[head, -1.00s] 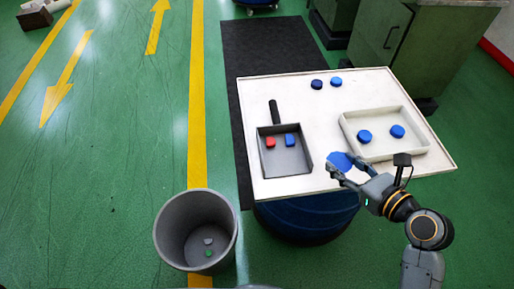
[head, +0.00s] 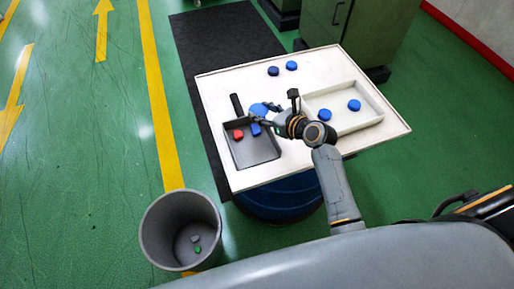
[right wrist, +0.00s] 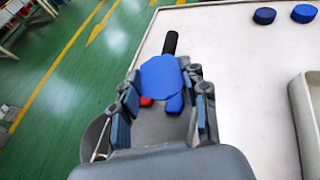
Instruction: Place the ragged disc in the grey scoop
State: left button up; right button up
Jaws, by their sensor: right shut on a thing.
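My right gripper (head: 264,114) is shut on a blue disc with an uneven edge (head: 259,109), the ragged disc. In the right wrist view the disc (right wrist: 159,78) sits between the fingertips. The grey scoop (head: 254,153) lies on the white table with its black handle pointing to the back. The gripper holds the disc over the scoop's back right edge, near the handle. A red piece (head: 238,134) and a small blue piece (head: 256,130) lie in the scoop. In the right wrist view the disc and fingers partly hide both pieces. My left gripper is not in view.
A cream tray (head: 345,130) with two blue discs (head: 325,115) stands right of the scoop. Two more blue discs (head: 291,65) lie at the table's back. A grey bin (head: 152,226) with small pieces inside stands on the floor at the front left.

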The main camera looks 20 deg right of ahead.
send_over(259, 157)
jog(key=f, duration=0.4)
jog(key=w+f, duration=0.1)
jog(key=f, duration=0.1)
jog(key=shift+d+f+b, duration=0.1)
jog(key=shift+f+b, duration=0.1)
jog(key=shift+b, duration=0.1)
jog(key=f, duration=0.1)
jog(key=s+f+b, duration=0.1)
jog(key=f, duration=0.1)
jog(key=shift+a+f, duration=0.15)
jog(key=shift+a, duration=0.05)
jog(key=shift+w+f, duration=0.1)
jog(key=shift+f, duration=0.2)
jog(key=o, duration=0.8)
jog(key=shift+f, duration=0.15)
jog(key=shift+o, duration=0.2)
jog(key=shift+r, duration=0.25)
jog(key=v, duration=1.2)
jog(key=shift+f, duration=0.1)
